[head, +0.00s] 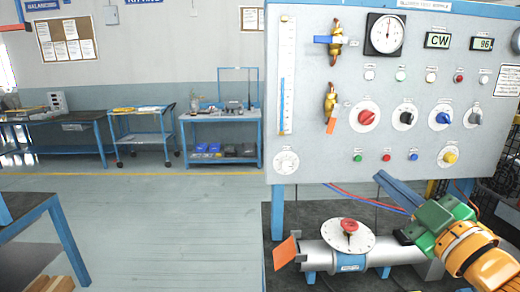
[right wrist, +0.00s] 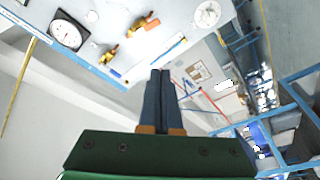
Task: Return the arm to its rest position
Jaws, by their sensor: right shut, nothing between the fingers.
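My right gripper (head: 380,177) comes in from the lower right in the head view, with a green body, an orange wrist and slim dark blue fingers. The fingers point up and left, in front of the lower part of the control panel (head: 320,160). In the right wrist view the two fingers (right wrist: 160,74) lie together with nothing between them. The panel appears tilted beyond them there. My left gripper is not in view.
A silver pipe (head: 380,254) with a round white dial (head: 338,240) and an orange flap (head: 286,253) lies on the dark bench below the panel. A blue-framed table (head: 40,213) stands at lower left. The floor (head: 160,215) between is clear.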

